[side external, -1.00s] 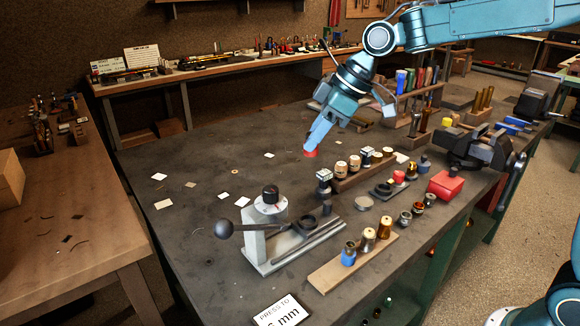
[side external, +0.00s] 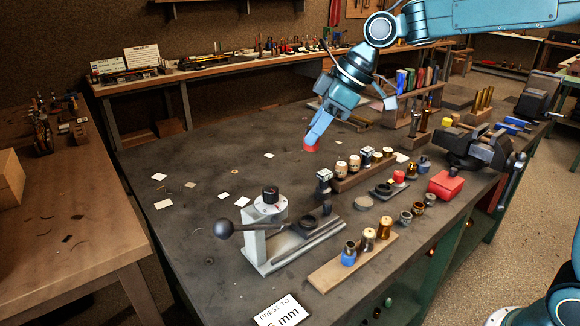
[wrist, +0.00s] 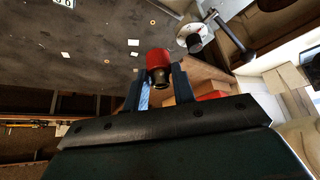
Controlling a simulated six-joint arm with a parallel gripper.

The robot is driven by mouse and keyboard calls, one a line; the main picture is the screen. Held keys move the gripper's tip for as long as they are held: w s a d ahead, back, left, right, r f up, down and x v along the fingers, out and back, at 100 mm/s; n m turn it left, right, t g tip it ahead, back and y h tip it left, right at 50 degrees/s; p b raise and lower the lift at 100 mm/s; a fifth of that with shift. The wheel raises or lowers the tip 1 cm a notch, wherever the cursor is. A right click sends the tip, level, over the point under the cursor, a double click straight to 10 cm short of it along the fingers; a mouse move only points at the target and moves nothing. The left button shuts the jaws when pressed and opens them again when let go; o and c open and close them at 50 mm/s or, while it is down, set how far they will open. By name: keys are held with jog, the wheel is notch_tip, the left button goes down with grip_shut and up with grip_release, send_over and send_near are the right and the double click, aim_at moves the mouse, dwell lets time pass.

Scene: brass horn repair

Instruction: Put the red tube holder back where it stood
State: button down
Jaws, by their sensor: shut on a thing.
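The red tube holder (side external: 311,146) is in my gripper (side external: 313,141), held above the table behind the row of parts. In the wrist view the red tube holder (wrist: 158,60) sits between the two fingers of my gripper (wrist: 160,80), with a metal tube end showing at its near side. A blue tube holder (side external: 348,257) stands on the front wooden board (side external: 325,276), beside two brass-coloured pieces (side external: 369,240). My fingers hide part of the red holder in the side view.
A lever press (side external: 262,232) with a black ball handle stands at the table's front left. A wooden rack (side external: 352,181) with several small parts lies below and right of my gripper. A red box (side external: 446,185) and a vise (side external: 474,148) are at the right.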

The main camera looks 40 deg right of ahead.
jog(key=s+a+f+n+g+y, duration=0.1)
jog(key=s+a+f+n, duration=0.4)
jog(key=s+f, duration=0.7)
notch_tip(320, 180, down, 3)
jog(key=shift+a+f+n+g, duration=0.2)
jog(key=shift+a+n+g, duration=0.1)
jog(key=shift+g, duration=0.5)
jog(key=shift+f, duration=0.15)
jog(key=shift+f, duration=2.65)
jog(key=shift+f, duration=0.15)
jog(key=c, duration=0.7)
grip_release()
jog(key=shift+c, duration=0.2)
